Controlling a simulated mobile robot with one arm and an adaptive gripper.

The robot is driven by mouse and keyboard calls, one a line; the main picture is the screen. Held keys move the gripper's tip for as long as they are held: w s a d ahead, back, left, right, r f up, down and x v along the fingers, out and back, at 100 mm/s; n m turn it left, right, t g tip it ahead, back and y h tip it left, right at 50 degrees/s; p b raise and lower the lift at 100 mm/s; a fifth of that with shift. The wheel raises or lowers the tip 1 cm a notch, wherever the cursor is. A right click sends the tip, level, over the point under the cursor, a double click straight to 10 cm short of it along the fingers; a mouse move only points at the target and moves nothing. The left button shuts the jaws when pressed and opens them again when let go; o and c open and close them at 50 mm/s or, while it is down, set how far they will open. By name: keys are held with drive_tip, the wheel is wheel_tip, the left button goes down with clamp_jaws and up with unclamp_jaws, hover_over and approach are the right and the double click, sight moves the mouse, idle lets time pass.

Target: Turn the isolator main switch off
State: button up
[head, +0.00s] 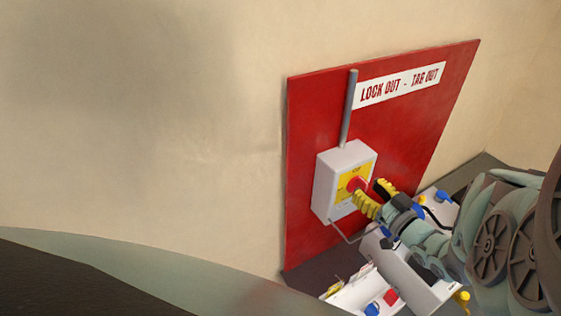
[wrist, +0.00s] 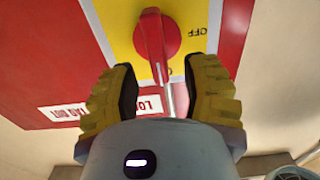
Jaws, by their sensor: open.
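The isolator main switch is a grey box (head: 322,187) with a yellow plate and a red rotary knob (head: 356,184), fixed to a red wall board. In the wrist view the red knob (wrist: 156,42) sits on the yellow plate (wrist: 192,22), its handle bar running roughly up and down the picture. "OFF" is printed to the right of the knob. My gripper (head: 374,193) is in front of the box, close to the knob. In the wrist view my gripper (wrist: 168,82) is open, with yellow ribbed fingers on either side of the bar's lower end. I cannot tell whether they touch it.
The red board (head: 420,125) carries a white "LOCK OUT - TAG OUT" sign (head: 400,85). A grey conduit (head: 348,110) rises from the box. Below is a white tray (head: 352,298) with coloured items. The wall to the left is bare.

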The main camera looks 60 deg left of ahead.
drive_tip(key=shift+a+f, duration=0.1)
drive_tip(key=shift+a, duration=0.25)
drive_tip(key=shift+w+a, duration=0.1)
drive_tip(key=shift+a, duration=0.65)
drive_tip(key=shift+c, duration=0.2)
clamp_jaws()
